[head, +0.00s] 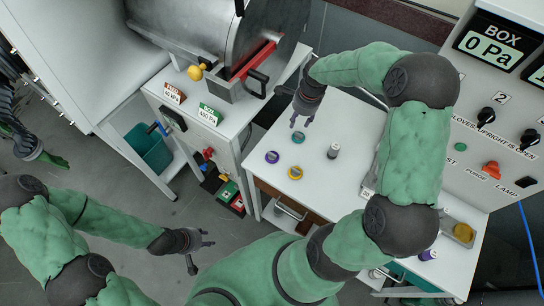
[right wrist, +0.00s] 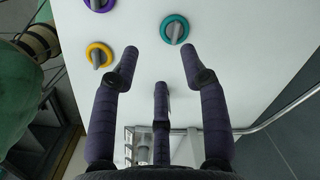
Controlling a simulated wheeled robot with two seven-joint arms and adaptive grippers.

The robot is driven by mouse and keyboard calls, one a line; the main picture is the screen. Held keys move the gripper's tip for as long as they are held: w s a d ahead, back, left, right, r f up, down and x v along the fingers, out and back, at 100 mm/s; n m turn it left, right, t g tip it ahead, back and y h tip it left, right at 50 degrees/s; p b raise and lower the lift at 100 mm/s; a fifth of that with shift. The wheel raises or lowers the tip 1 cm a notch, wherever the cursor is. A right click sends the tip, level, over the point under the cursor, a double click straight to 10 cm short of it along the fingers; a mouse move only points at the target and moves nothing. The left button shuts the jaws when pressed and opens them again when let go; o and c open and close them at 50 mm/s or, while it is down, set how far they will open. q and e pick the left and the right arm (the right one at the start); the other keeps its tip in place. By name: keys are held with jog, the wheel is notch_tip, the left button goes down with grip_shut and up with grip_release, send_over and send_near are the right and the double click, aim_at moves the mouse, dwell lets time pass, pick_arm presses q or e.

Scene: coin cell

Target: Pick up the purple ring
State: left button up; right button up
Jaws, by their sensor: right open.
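The purple ring (head: 272,157) lies on the white table near its left edge, with a grey piece across its middle. In the right wrist view the purple ring (right wrist: 99,4) is cut off by the top edge. My right gripper (head: 300,121) is open and empty above the table, up and to the right of the purple ring in the head view. In the right wrist view its fingers (right wrist: 159,66) are spread, with nothing between them. My left gripper (head: 203,250) is open and empty, away from the table at lower left.
A teal ring (head: 298,137) and a yellow ring (head: 295,173) lie close to the purple one. A box panel (head: 500,125) bounds the table's right side. A steel chamber (head: 225,40) sits on the cabinet behind.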

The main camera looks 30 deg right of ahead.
jog(key=a+n, duration=0.2)
jog(key=n, duration=0.3)
jog(key=n+b, duration=0.3)
jog(key=n, duration=2.2)
send_over(273, 153)
jog(key=f, duration=0.7)
jog(key=shift+d, duration=0.35)
jog(key=f, duration=0.1)
jog(key=f+b, duration=0.1)
jog(key=f, duration=0.3)
jog(key=shift+a+b, duration=0.35)
jog(key=shift+r, duration=0.1)
grip_shut()
